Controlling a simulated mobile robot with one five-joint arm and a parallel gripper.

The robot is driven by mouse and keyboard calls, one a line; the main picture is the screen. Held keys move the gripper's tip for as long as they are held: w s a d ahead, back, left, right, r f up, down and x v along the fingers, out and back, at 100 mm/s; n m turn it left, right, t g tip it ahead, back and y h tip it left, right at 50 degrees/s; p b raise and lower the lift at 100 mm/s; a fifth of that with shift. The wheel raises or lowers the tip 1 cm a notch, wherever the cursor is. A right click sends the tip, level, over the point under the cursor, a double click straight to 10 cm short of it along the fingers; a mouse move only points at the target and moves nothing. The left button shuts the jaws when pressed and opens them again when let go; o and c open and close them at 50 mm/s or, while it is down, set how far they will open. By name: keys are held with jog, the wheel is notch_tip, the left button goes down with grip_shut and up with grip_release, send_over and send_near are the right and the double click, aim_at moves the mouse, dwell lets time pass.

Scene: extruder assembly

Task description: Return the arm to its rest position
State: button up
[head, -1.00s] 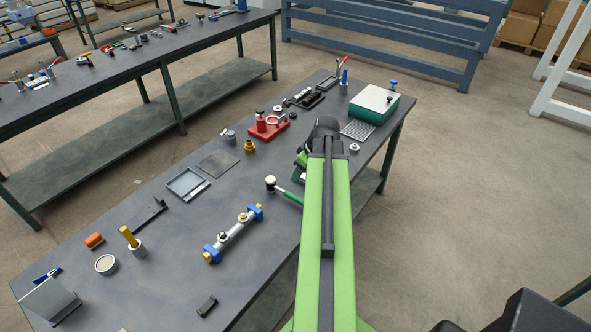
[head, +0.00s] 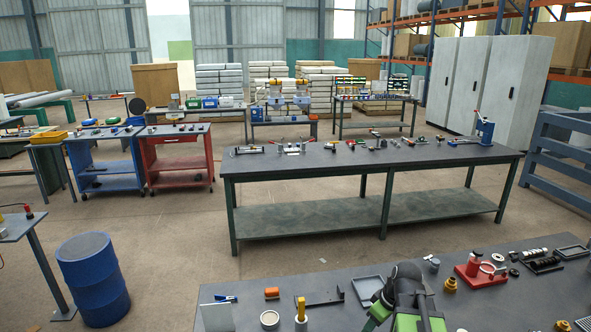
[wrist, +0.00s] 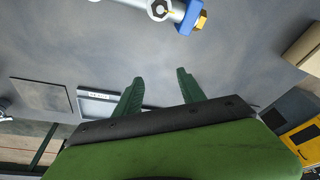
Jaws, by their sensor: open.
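In the wrist view my gripper (wrist: 160,78) has its two green fingers spread apart, with nothing between them. The dark grey bench top shows beyond the fingers. In the head view the dark elbow and green link of my arm show at the bottom, in front of the near bench (head: 465,295). The fingers cannot be made out in the head view.
In the wrist view a metal part with a blue end (wrist: 190,15) lies beyond the fingers. A shallow grey tray (head: 368,288) and a red fixture (head: 480,272) sit on the near bench. A long bench (head: 380,160) stands beyond. A blue drum (head: 93,278) stands left.

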jog(key=s+a+f+m+g+h, duration=0.1)
jog(key=s+a+m, duration=0.1)
jog(key=a, duration=0.4)
jog(key=s+a+f+m+g+h+b, duration=0.1)
jog(key=s+a+m, duration=0.2)
jog(key=a+m, duration=0.2)
jog(key=shift+a+f, duration=0.25)
jog(key=shift+a, duration=0.3)
jog(key=shift+c, duration=0.5)
